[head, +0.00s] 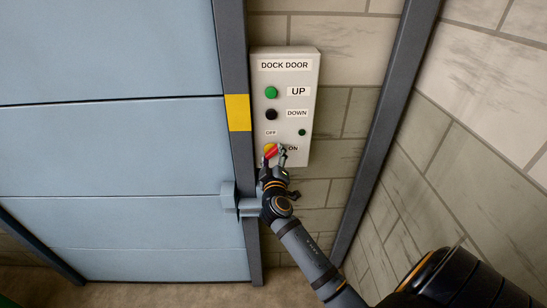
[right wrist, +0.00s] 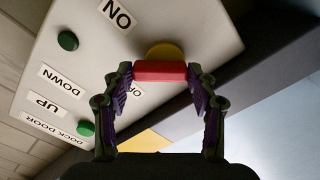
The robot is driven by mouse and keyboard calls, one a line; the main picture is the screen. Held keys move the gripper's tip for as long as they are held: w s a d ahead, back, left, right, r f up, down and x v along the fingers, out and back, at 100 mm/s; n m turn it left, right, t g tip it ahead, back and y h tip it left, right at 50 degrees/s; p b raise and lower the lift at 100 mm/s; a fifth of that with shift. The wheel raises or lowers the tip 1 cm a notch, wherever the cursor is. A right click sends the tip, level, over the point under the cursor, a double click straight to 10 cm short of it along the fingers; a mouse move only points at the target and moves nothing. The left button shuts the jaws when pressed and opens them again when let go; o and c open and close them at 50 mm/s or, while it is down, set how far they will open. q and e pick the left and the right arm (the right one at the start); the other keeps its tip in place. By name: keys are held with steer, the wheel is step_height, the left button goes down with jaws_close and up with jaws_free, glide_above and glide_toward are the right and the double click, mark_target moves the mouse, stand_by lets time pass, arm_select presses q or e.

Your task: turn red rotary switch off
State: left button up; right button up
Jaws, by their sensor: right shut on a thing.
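The red rotary switch (head: 271,153) is a red bar handle on a round yellow base, low on a pale control box (head: 284,70). An OFF label (head: 270,132) sits above it and an ON label (head: 292,148) to its right. In the head view the handle slants, its right end up toward ON. The right wrist view shows the red handle (right wrist: 160,70) between my fingertips, with the yellow base (right wrist: 165,50) behind. My right gripper (right wrist: 160,75) is shut on the handle; in the head view it (head: 275,155) partly covers the switch. My left gripper is not in view.
Above the switch are a green UP button (head: 271,92) and a black DOWN button (head: 271,114). A small green lamp (head: 302,132) is at the box's right. A blue dock door (head: 110,145) and grey frame post lie left; block wall (head: 350,110) lies right.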

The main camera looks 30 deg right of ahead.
steer(key=n+p, duration=0.1)
steer(key=n, duration=0.3)
steer(key=shift+a+r, duration=0.1)
steer(key=shift+r, duration=0.05)
steer(key=shift+w+a+n+p, duration=0.1)
steer(key=shift+n+p, duration=0.5)
steer(key=shift+n, duration=1.9)
steer(key=o, duration=1.1)
steer(key=shift+o, duration=0.2)
steer(key=v, duration=0.7)
steer(key=shift+a, duration=0.1)
